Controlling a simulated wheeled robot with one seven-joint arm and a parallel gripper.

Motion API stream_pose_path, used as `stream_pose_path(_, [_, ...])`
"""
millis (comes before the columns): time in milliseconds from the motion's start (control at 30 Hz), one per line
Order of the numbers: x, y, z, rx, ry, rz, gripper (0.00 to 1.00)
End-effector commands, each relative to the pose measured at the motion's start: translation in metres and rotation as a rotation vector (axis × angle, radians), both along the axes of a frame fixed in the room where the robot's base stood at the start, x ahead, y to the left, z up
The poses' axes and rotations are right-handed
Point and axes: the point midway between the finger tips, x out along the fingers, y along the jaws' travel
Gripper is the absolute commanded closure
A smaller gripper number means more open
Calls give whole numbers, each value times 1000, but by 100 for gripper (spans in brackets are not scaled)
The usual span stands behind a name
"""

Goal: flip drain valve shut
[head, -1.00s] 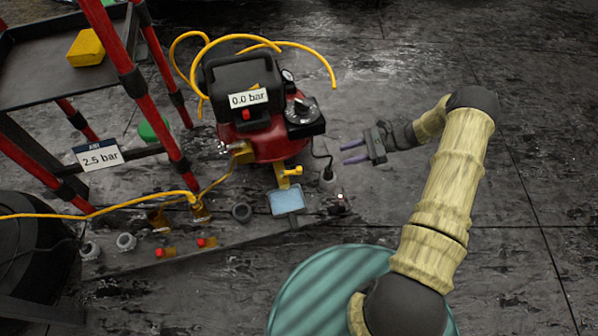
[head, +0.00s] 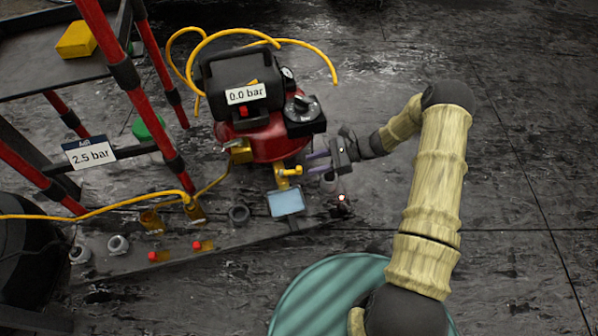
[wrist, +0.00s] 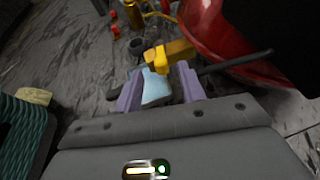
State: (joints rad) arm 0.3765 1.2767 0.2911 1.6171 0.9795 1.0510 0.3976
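The yellow drain valve (head: 290,173) sticks out low on the front of the red compressor (head: 262,142). In the wrist view the valve (wrist: 168,56) is just ahead of my fingertips, with its lever end above the gap. My gripper (head: 312,162) is right of the valve, close to it, with its fingers pointing left. It is open, and both purple fingers show apart in the wrist view (wrist: 158,76) with no object clearly held. Whether a finger touches the valve I cannot tell. The compressor label reads 0.0 bar.
A grey round fitting (head: 239,214) and red-capped pieces (head: 203,245) lie on the floor strip. A red-framed cart (head: 108,40) stands left. A yellow hose (head: 100,212) crosses the floor. Floor to the right is clear.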

Motion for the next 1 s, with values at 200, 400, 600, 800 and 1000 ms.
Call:
stream_pose_path(200, [-4, 36, -18, 1, 1, 3, 60])
stream_pose_path(400, [-5, 52, -23, 0, 0, 1, 60])
stream_pose_path(600, [-5, 53, -22, 0, 0, 0, 60])
stream_pose_path(800, [-5, 53, -22, 0, 0, 0, 82])
stream_pose_path(1000, [-4, 53, -22, 1, 0, 0, 100])
